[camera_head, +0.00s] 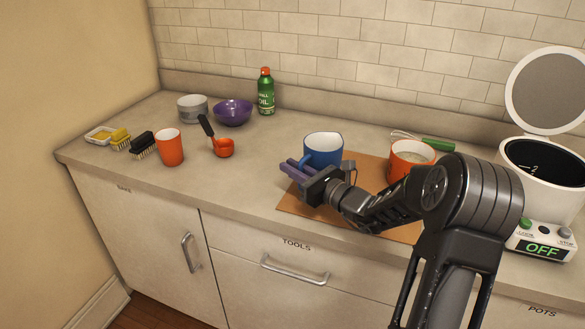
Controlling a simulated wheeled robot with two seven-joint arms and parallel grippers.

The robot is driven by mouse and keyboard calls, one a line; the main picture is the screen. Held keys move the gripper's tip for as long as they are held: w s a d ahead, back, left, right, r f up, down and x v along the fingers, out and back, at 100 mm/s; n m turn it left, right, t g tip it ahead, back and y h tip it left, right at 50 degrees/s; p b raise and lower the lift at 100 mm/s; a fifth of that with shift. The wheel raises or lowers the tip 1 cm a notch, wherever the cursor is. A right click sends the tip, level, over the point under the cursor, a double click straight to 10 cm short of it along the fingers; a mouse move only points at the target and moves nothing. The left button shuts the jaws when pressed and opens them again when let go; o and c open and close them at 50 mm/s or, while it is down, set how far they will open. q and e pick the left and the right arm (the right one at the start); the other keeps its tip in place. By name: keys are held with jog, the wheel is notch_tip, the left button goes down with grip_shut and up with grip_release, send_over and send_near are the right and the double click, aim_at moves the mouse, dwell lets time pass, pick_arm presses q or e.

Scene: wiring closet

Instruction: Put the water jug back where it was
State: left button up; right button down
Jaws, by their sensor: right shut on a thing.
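The water jug appears to be the blue vessel (323,146), upright over the back left part of a brown board (291,204). I cannot tell if it touches the board. My right gripper (296,172) is in front of the jug, with its purple fingers pointing left. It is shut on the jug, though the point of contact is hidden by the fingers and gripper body. My left gripper is not in view.
An orange pot (397,170) stands right of the jug, partly behind my arm. A white cooker (547,195) with its lid up is at far right. An orange cup (169,147), orange scoop (224,148), purple bowl (232,112) and oil bottle (266,94) stand left. Counter between scoop and board is clear.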

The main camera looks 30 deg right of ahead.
dwell(0.3)
jog(key=c, duration=1.5)
grip_release()
jog(key=shift+f, duration=0.1)
jog(key=shift+o, duration=0.2)
jog(key=shift+s, duration=0.1)
jog(key=shift+s+d, duration=0.15)
jog(key=shift+s, duration=0.2)
jog(key=b+v, duration=0.1)
jog(key=v, duration=1)
jog(key=shift+b, duration=0.3)
